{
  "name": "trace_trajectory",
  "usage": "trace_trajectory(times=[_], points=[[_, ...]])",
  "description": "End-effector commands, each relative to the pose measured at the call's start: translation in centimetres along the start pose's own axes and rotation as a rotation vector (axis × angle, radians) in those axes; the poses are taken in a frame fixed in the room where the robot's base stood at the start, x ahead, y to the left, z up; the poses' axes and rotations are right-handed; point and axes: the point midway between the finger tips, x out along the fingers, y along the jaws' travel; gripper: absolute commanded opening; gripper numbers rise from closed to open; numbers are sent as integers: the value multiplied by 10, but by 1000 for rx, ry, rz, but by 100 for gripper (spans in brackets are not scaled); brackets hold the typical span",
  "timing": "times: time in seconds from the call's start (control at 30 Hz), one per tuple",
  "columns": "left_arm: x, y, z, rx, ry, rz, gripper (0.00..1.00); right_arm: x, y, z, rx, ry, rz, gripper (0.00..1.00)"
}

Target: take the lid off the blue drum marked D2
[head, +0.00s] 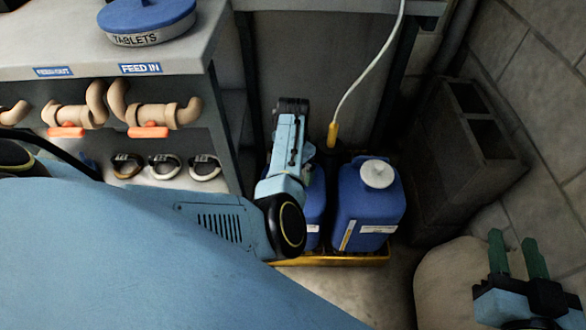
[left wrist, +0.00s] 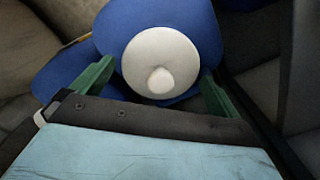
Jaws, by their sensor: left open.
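Two blue drums stand in a yellow tray (head: 330,260). The right drum (head: 362,212) has a round white lid (head: 378,174) and pale labels too small to read. The left drum (head: 314,205) is mostly hidden behind my left arm. In the left wrist view, a white lid (left wrist: 160,62) with a central knob sits on a blue drum (left wrist: 170,14). My left gripper (left wrist: 157,70) is open, with a green finger on either side of this lid; I cannot tell if they touch. No D2 mark is readable. My right gripper (head: 518,252) is open and empty at lower right.
Concrete blocks (head: 465,150) stand right of the drums against the wall. A pale hose with a yellow end (head: 332,134) hangs behind them. On the left is a bench with pipes (head: 150,112), orange handles and a blue TABLETS lid (head: 146,20). Some floor is clear before the tray.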

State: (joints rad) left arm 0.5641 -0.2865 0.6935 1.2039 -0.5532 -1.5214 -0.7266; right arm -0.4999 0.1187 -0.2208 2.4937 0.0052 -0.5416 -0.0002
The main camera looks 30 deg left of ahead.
Motion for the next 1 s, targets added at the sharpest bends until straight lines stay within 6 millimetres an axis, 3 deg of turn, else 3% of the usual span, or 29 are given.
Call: trace_trajectory(times=[0.3, 0.57, 1.0], points=[[1, 0, 0, 0, 0, 0, 100, 0, -1, -5, 1, 26, -2, 36], [1, 0, 0, 0, 0, 0, 66, 0, -1, -4, 0, 25, -2, 36], [-3, 0, 0, 0, 1, 0, 65, 0, 0, 0, 0, -11, 0, 36]])
